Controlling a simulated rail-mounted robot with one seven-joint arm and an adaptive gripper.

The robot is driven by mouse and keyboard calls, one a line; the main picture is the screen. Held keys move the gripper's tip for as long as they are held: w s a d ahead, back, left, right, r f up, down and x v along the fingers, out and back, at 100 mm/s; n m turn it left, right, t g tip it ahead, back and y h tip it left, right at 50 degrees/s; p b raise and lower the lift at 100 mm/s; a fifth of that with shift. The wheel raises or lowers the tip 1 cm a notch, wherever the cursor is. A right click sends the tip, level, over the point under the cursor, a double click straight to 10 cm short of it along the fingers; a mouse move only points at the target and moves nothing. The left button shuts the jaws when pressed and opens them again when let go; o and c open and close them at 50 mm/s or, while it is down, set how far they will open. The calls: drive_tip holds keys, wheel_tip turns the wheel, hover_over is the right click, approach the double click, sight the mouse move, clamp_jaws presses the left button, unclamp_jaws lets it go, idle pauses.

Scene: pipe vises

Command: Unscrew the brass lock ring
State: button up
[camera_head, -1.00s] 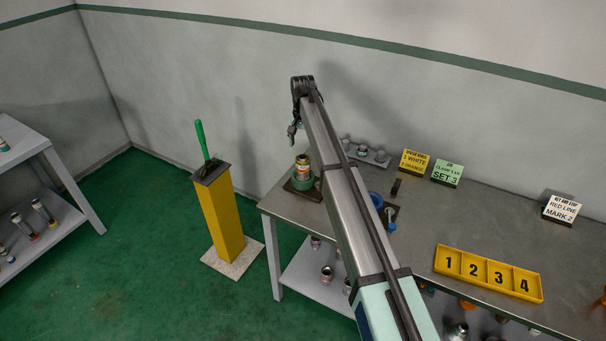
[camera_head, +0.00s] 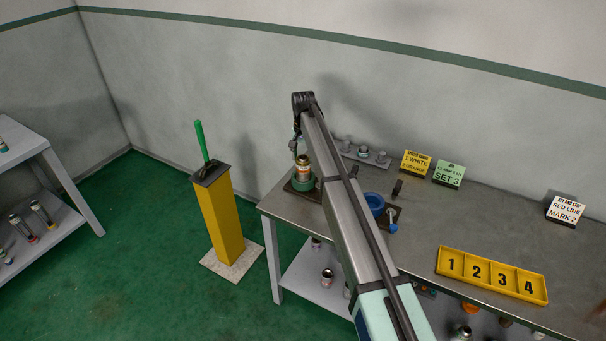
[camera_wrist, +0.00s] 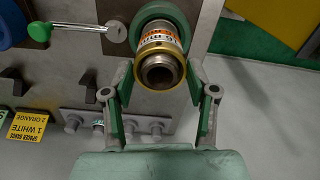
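A fitting with a brass lock ring (camera_head: 302,158) stands upright in a round green vise (camera_head: 302,181) at the left end of the workbench. In the wrist view I look down on the brass lock ring (camera_wrist: 160,87), with a dark open bore inside it and a white and orange labelled body behind. The green vise also shows in the wrist view (camera_wrist: 174,13). My gripper (camera_wrist: 160,75) is open, one green-padded finger on each side of the ring, with narrow gaps showing. In the head view my gripper (camera_head: 296,146) is just above the fitting, partly hidden by my arm.
A blue vise (camera_head: 375,203) with a handle is to the right on the bench. A grey rack (camera_head: 364,157) with fittings stands behind. A numbered yellow tray (camera_head: 491,275) and several signs are further right. A yellow post (camera_head: 220,220) stands left of the bench.

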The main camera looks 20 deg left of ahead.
drive_tip(key=n, duration=0.7)
drive_tip(key=shift+n+p, duration=0.35)
drive_tip(key=shift+n, duration=0.05)
drive_tip(key=n, duration=0.4)
drive_tip(key=shift+n, duration=1.3)
drive_tip(key=shift+n, duration=1)
drive_tip(key=n, duration=0.6)
drive_tip(key=shift+p, duration=0.4)
drive_tip(key=n, duration=0.6)
